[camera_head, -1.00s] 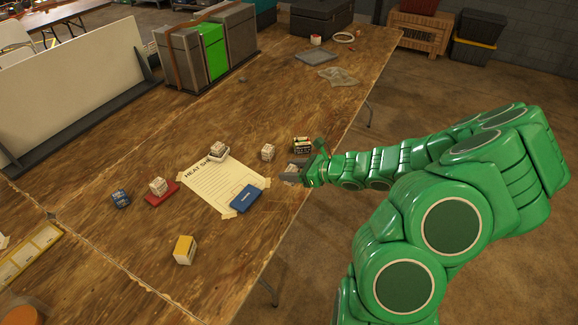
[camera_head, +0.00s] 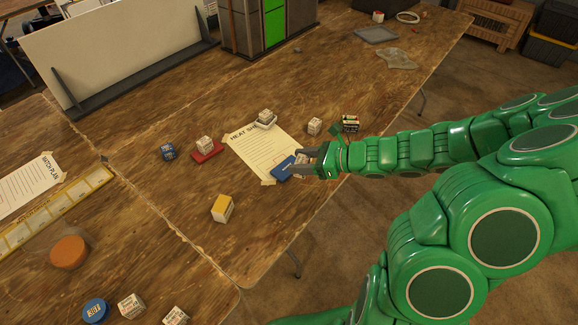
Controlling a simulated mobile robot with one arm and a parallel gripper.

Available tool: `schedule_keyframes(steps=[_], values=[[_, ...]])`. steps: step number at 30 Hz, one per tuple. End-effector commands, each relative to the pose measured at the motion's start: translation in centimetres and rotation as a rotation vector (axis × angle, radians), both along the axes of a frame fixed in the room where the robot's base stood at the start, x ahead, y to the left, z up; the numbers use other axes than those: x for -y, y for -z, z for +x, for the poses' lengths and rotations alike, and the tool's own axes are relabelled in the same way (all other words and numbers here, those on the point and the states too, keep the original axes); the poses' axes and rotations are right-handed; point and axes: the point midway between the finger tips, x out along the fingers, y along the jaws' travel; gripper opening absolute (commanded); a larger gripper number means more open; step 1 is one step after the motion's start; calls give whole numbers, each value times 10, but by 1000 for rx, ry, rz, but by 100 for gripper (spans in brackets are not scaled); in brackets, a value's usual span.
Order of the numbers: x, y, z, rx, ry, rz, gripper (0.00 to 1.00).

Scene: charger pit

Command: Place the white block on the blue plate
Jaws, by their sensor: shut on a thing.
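The blue plate (camera_head: 281,171) lies at the lower right corner of the paper sheet, partly hidden by my gripper. My gripper (camera_head: 302,162) is at the plate's right side, shut on a small pale block (camera_head: 300,172) that shows only partly between its fingers. I cannot tell whether that block touches the plate. Other white blocks are in view: one on the red plate (camera_head: 208,154), one on the white plate (camera_head: 266,125), and a loose white block (camera_head: 314,127) on the table behind my gripper.
A yellow-topped block (camera_head: 222,208) lies in front of the sheet (camera_head: 262,153). A blue block (camera_head: 168,152) is left of the red plate. A dark battery-like block (camera_head: 350,123) stands just behind my arm. The table's front edge runs below my gripper.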

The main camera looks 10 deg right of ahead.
Motion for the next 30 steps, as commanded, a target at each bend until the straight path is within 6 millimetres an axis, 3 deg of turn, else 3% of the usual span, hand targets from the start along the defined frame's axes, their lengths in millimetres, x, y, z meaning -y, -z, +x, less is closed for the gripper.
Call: schedule_keyframes(steps=[7,26,30], values=[[-13,3,5,-1,-40,0,23],[-22,39,84,0,-38,-3,23],[-24,56,96,-6,-37,-2,23]])
